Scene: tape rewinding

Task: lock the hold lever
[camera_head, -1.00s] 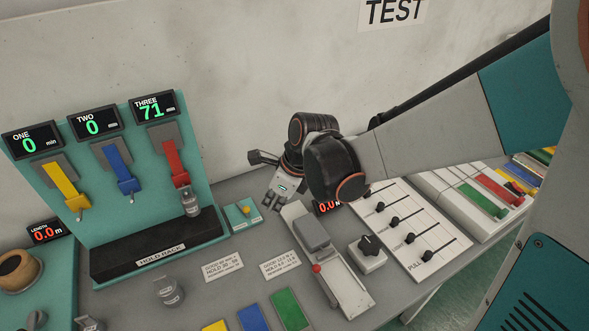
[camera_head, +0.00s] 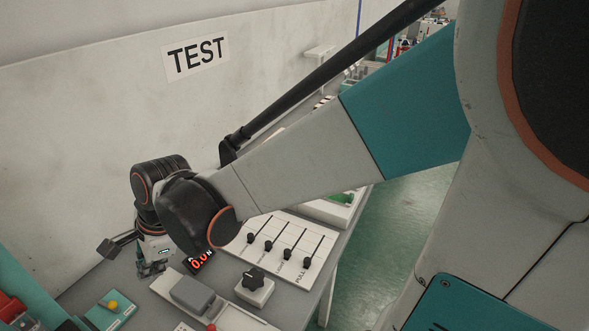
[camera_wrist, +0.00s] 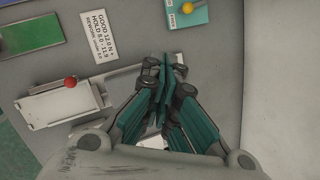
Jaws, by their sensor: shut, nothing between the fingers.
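I cannot tell for certain which part is the hold lever. A small teal box (camera_head: 120,312) with a yellow knob (camera_head: 112,305) sits at the lower left of the head view. In the wrist view this box (camera_wrist: 204,12) is cut by the top edge, with a "FREE" label and an orange-looking knob (camera_wrist: 187,7). A white fixture with a grey block (camera_head: 192,294) and a red ball knob (camera_head: 211,327) stands right of it. My gripper (camera_head: 151,268) is shut and empty, low near the fixture's back end; in the wrist view its closed fingertips (camera_wrist: 165,65) cover part of the fixture.
A red display (camera_head: 200,260) is close beside my wrist. A printed card (camera_wrist: 98,35) and a green pad (camera_wrist: 30,33) lie on the bench. The wall is close behind.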

